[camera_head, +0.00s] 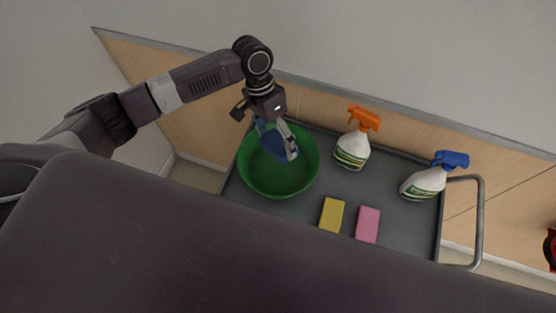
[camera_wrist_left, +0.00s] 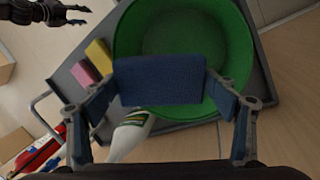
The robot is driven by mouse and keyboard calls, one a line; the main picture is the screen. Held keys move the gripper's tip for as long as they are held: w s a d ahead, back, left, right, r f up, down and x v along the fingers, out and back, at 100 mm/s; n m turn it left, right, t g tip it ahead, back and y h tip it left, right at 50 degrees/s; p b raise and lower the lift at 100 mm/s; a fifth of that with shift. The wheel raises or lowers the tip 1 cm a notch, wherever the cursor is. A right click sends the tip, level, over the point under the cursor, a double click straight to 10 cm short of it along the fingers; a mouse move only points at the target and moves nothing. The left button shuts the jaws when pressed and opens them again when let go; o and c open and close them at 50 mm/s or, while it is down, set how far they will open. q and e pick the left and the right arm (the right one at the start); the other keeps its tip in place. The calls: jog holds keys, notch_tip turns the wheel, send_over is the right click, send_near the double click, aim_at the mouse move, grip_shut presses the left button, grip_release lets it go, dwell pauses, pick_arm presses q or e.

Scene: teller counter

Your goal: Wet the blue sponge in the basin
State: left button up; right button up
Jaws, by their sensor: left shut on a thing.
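The green basin (camera_head: 249,180) stands at the left end of the grey cart top, and it fills the upper middle of the left wrist view (camera_wrist_left: 240,45). My left gripper (camera_head: 278,149) reaches down over the basin, shut on the blue sponge (camera_head: 270,140). In the left wrist view the sponge (camera_wrist_left: 160,80) spans between the two fingers, in front of the basin. I cannot tell whether it touches the basin's inside, or whether there is water. My right gripper (camera_wrist_left: 80,15) shows at the top left of the left wrist view, its fingers apart and empty.
On the grey cart (camera_head: 400,217) are a yellow sponge (camera_head: 332,214), a pink sponge (camera_head: 367,224), an orange-topped spray bottle (camera_head: 352,148) and a blue-topped spray bottle (camera_head: 424,184). A metal handle (camera_head: 481,222) rises at the right end. A wooden panelled wall runs behind.

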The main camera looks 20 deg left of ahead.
aim_at(279, 145)
pick_arm(q)
jog(key=shift+r, duration=0.1)
jog(key=shift+r, duration=1.95)
